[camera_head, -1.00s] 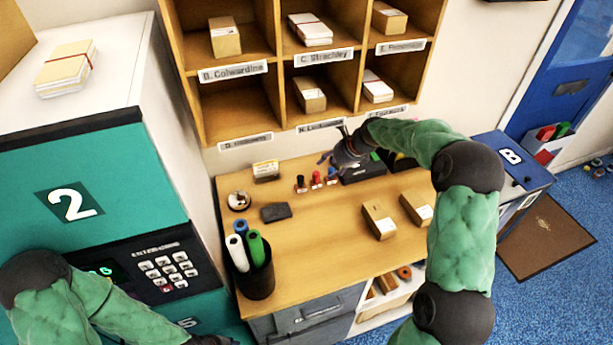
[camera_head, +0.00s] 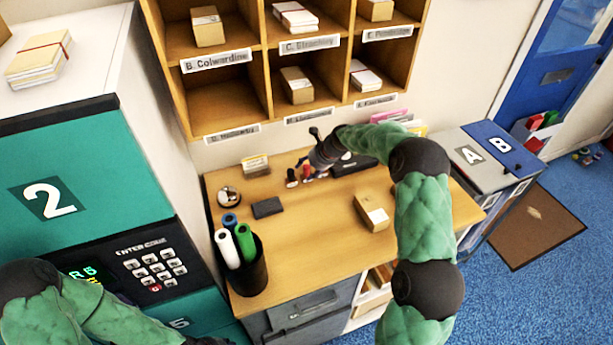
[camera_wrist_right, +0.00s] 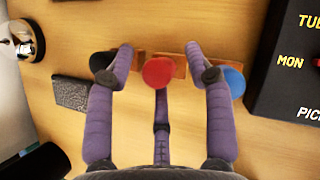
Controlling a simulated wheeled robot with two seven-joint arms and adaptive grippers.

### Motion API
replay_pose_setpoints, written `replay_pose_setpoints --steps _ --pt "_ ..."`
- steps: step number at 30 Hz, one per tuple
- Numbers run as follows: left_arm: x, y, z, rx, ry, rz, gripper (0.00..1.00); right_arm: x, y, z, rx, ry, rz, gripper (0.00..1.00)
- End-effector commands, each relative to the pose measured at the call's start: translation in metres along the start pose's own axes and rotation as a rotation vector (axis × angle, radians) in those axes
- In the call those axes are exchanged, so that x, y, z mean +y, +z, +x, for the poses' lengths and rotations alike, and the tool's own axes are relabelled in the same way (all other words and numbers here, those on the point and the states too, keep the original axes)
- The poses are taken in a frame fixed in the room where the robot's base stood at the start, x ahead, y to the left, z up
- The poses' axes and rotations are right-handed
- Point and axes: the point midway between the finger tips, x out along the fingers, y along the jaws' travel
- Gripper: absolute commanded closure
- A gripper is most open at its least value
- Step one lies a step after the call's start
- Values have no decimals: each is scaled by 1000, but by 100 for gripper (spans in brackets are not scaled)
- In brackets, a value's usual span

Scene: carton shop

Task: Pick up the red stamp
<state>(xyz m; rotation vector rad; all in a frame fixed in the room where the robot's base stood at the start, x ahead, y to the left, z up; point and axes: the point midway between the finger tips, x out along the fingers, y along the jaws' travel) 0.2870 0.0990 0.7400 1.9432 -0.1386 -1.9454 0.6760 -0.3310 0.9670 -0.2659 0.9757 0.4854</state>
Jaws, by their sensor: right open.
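The red stamp (camera_wrist_right: 158,73) shows its round red top in the right wrist view, between the spread fingers of my right gripper (camera_wrist_right: 160,85). In the head view the red stamp (camera_head: 306,170) is partly hidden by that gripper (camera_head: 300,166) at the back of the desk. The right gripper is open around the red top; I cannot tell if a finger touches it. A blue stamp (camera_wrist_right: 235,80) is by the right finger and a dark stamp (camera_wrist_right: 101,62) by the left finger. My left gripper (camera_head: 205,341) is barely seen at the bottom edge, its fingers not clear.
A dark calendar box (camera_wrist_right: 292,70) stands right of the stamps. A dark pad (camera_head: 267,207), a pen cup with rolls (camera_head: 249,277) and a carton (camera_head: 371,212) are on the desk (camera_head: 310,240). Pigeonholes (camera_head: 227,104) rise behind. The desk's middle is clear.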

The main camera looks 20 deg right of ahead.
Motion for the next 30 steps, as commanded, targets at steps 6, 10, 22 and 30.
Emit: replay_pose_setpoints --steps 6,10,22,30 --pt "0 0 0 0 0 0 60 0 0 0 0 0 0 52" --pt "0 0 0 0 0 0 60 0 0 0 0 0 0 89" --pt "0 0 -1 0 0 0 60 0 1 -1 0 0 0 100" --pt "3 0 -8 0 0 0 60 0 12 -19 -1 0 -2 100"
